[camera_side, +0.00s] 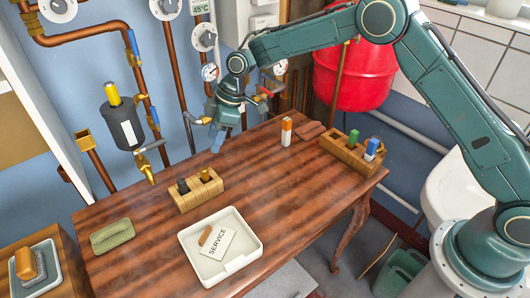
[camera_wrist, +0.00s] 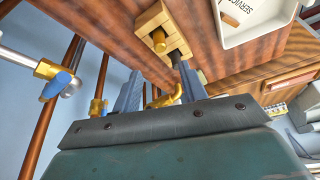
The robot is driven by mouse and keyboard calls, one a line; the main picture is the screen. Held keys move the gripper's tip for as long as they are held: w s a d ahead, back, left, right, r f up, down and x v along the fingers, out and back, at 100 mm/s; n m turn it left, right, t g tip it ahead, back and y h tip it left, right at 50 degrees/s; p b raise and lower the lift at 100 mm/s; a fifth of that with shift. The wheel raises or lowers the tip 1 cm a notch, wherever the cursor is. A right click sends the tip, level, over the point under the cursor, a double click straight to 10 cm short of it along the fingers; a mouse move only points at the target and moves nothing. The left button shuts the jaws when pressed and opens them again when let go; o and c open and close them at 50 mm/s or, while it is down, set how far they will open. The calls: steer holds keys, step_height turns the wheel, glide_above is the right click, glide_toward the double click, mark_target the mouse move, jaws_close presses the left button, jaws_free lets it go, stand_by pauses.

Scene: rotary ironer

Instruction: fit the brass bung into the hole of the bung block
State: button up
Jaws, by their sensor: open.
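A light wooden block (camera_side: 197,198) stands on the table left of centre. In the wrist view the block (camera_wrist: 148,22) is beyond the fingertips, with the brass piece (camera_wrist: 158,38) and dark piece (camera_wrist: 175,58) showing. How deep the brass piece sits cannot be told. My gripper (camera_side: 217,147) points down near the table's back edge, behind the block and apart from it. In the wrist view its fingers (camera_wrist: 160,75) are open.
A white tray (camera_side: 253,262) with a SERVICE card is in front of the block. A green pad (camera_side: 112,236) lies left. An orange-and-white piece (camera_side: 286,131) and a wooden rack (camera_side: 340,152) are at right. Brass taps (camera_side: 150,174) and copper pipes (camera_side: 178,80) line the wall.

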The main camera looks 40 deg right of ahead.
steer(key=shift+r, duration=0.1)
stand_by(0.5)
steer(key=s+d+r+m+t+h, duration=0.1)
steer(key=s+d+r+m, duration=0.2)
steer(key=s+d+r, duration=0.45)
steer(key=s+d+r+m+t+h, duration=0.1)
steer(key=s+d+r+m, duration=0.3)
steer(key=s+r, duration=0.7)
steer(key=s+d+m+t+h, duration=0.1)
steer(key=s+d+m, duration=0.2)
steer(key=s, duration=0.8)
steer(key=s+d+r+m+h, duration=0.1)
steer(key=s+d+m, duration=0.2)
steer(key=s+d, duration=0.3)
steer(key=s, duration=0.5)
steer(key=shift+d+t, duration=0.4)
